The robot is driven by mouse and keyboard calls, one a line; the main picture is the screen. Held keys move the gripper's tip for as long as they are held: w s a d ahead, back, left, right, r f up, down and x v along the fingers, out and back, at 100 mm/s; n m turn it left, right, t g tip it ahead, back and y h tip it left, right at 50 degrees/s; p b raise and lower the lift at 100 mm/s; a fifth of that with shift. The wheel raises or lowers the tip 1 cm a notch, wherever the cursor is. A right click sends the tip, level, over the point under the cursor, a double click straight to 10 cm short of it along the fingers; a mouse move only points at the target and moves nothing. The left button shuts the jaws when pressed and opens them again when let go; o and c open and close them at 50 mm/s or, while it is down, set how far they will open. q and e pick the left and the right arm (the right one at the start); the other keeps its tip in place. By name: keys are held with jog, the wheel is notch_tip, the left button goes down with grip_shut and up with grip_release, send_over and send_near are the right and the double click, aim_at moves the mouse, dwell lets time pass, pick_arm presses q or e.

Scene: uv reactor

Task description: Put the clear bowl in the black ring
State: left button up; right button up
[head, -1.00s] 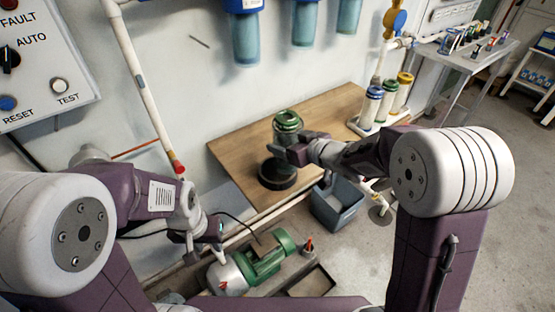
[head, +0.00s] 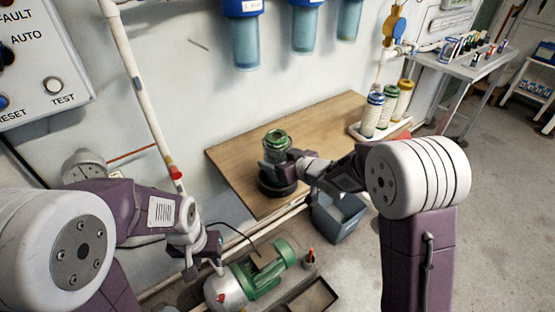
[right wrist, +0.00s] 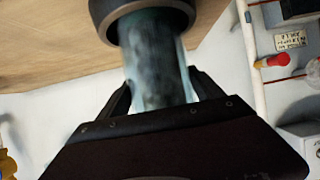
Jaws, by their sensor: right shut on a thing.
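The clear bowl (head: 277,137) is a translucent cylinder with a green collar at its top. The ring lies on the wooden table.
The wooden table (head: 235,160) stands against the wall. A white tray with several filter cartridges (head: 390,107) is at its right end. A grey bin (head: 340,217) stands below its front edge. A green pump (head: 262,277) is on the floor side. Blue-topped filter housings (head: 305,27) hang above.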

jog(key=o, duration=1.7)
jog(key=shift+f, duration=0.1)
jog(key=shift+s+d+r, duration=0.15)
jog(key=shift+r, duration=0.25)
jog(key=p+v, duration=0.3)
jog(key=v, duration=0.8)
jog(key=shift+s+d, duration=0.1)
jog(key=shift+s, duration=0.15)
